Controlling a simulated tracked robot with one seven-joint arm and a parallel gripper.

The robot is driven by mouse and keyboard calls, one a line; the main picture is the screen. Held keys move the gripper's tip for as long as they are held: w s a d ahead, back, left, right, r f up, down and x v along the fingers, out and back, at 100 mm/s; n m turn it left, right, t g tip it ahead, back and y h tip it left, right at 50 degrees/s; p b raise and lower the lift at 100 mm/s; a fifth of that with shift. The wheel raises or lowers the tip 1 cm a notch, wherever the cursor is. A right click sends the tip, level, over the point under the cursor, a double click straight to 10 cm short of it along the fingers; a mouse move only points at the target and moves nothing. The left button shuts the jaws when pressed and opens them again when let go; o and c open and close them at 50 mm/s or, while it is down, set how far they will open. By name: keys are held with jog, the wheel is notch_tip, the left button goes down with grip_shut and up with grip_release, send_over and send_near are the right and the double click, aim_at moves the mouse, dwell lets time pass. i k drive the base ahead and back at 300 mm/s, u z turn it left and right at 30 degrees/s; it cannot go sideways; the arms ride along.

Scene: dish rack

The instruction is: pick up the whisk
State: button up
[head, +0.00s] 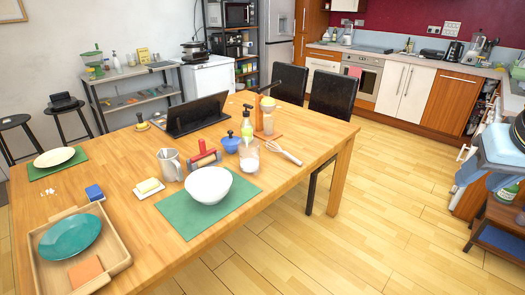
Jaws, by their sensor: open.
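The whisk (284,153) lies flat on the wooden table (316,144) in the head view, near the table's right front edge. It is pale and slender, slanting from upper left to lower right. A clear glass jar or cup (249,158) stands just left of it. Nothing covers the whisk. My gripper is not in view.
A white bowl (208,185) sits on a green mat (183,216) left of the whisk. A soap bottle (247,127) and a blue bowl (231,144) stand behind. A dark chair (333,94) is at the table's far side. Open floor (390,210) lies right.

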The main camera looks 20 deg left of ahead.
aim_at(284, 153)
jog(key=u, duration=0.4)
jog(key=i, duration=1)
jog(key=z, duration=0.05)
